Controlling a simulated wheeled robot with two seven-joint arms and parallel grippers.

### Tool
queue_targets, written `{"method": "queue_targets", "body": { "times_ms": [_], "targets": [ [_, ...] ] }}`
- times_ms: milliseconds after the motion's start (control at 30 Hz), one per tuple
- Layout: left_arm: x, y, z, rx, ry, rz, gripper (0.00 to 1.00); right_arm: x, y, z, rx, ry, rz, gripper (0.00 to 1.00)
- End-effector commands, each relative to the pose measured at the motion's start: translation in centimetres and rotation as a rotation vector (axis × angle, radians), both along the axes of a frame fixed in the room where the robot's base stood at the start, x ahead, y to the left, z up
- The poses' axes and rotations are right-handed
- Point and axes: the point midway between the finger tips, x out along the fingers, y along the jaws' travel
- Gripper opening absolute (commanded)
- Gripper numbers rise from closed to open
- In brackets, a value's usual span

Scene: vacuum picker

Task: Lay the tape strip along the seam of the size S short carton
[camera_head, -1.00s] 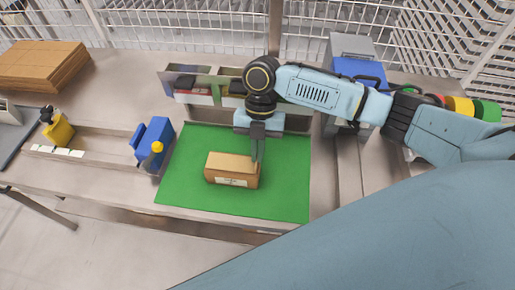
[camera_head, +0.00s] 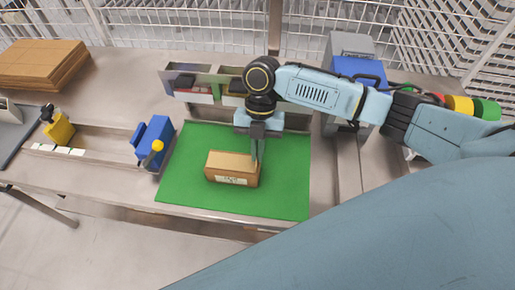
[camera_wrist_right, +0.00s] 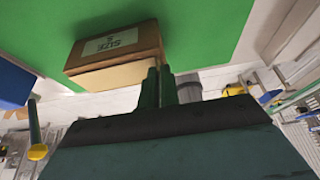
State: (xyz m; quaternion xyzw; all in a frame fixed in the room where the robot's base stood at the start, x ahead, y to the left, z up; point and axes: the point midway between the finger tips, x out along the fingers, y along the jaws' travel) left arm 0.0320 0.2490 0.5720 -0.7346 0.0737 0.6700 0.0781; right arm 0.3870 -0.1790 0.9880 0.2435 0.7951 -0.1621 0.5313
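The size S short carton (camera_head: 232,167) is a small brown box lying on the green mat (camera_head: 285,195). A white label marked SIZE S is on its side, and it also shows in the right wrist view (camera_wrist_right: 120,50). My right gripper (camera_head: 257,162) points down at the carton's right end. In the right wrist view the two dark fingers (camera_wrist_right: 160,72) stand close together, with their tips beside the carton's edge. Whether they touch it I cannot tell. I cannot make out a tape strip between the fingers or on the carton. My left gripper is not in view.
A blue dispenser with a yellow knob (camera_head: 154,138) stands left of the mat. A yellow bottle (camera_head: 58,128) is farther left, and flat brown cartons (camera_head: 42,63) are stacked at the back left. Bins (camera_head: 190,83) line the back of the mat. The mat's front is clear.

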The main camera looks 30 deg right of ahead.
Motion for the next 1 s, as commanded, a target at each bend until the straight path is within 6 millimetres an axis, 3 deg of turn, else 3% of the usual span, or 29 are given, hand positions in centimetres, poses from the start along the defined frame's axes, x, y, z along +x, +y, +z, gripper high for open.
{"method": "queue_targets", "body": {
  "times_ms": [767, 1000],
  "targets": [
    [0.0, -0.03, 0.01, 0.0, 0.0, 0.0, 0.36, 0.0, 0.0, -0.3, 0.0, 0.0, 0.0, 0.0],
    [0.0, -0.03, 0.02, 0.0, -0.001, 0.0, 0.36, 0.01, 0.0, -0.3, 0.0, 0.0, 0.0, 0.29]
  ]
}}
